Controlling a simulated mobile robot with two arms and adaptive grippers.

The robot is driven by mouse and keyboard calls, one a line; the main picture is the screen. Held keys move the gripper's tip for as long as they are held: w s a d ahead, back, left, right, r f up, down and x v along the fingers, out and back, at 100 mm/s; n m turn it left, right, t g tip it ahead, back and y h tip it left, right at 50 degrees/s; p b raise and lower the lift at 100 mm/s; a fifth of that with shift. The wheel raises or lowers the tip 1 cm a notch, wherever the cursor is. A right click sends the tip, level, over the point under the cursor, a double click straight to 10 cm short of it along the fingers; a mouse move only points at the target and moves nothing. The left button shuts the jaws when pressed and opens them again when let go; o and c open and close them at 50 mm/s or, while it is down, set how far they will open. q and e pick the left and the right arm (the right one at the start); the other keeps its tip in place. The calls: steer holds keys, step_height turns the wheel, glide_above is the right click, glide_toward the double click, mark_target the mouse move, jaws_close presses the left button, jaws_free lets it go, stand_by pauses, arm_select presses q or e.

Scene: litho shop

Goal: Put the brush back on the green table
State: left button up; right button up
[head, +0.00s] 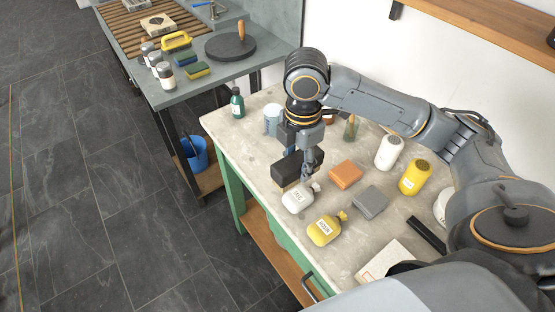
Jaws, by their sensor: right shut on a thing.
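My right gripper (307,168) is above the green table and shut on the brush. The brush (287,171) has a dark block body with a pale strip along its underside. It is over the table's left edge, behind the white bottle. I cannot tell whether it touches the top. The green table (345,238) has a pale, worn stone-like top and green legs and frame. My gripper hides part of the brush. My left gripper is not in view.
An orange block (345,175) and a grey block (370,202) lie to the right. A green bottle (237,103) and pale blue jar (272,120) stand behind.

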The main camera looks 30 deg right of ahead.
steer(key=w+f, duration=0.3)
steer(key=w, duration=0.1)
steer(key=w+d+f+p, duration=0.1)
steer(key=w+f, duration=0.2)
steer(key=w, duration=0.1)
steer(key=w+f+p, duration=0.1)
steer(key=w+f, duration=0.2)
steer(key=w, duration=0.1)
steer(key=shift+w+d, duration=0.25)
steer(key=shift+d, duration=0.1)
steer(key=shift+w+f, duration=0.15)
steer(key=shift+f, duration=0.05)
steer(key=shift+d+f+p, duration=0.1)
steer(key=shift+f+p, duration=0.2)
steer(key=shift+f, duration=1.3)
steer(key=shift+f, duration=0.15)
steer(key=o, duration=1.1)
step_height(320, 180, up, 12)
steer(key=b, duration=0.1)
steer(key=shift+r, duration=0.2)
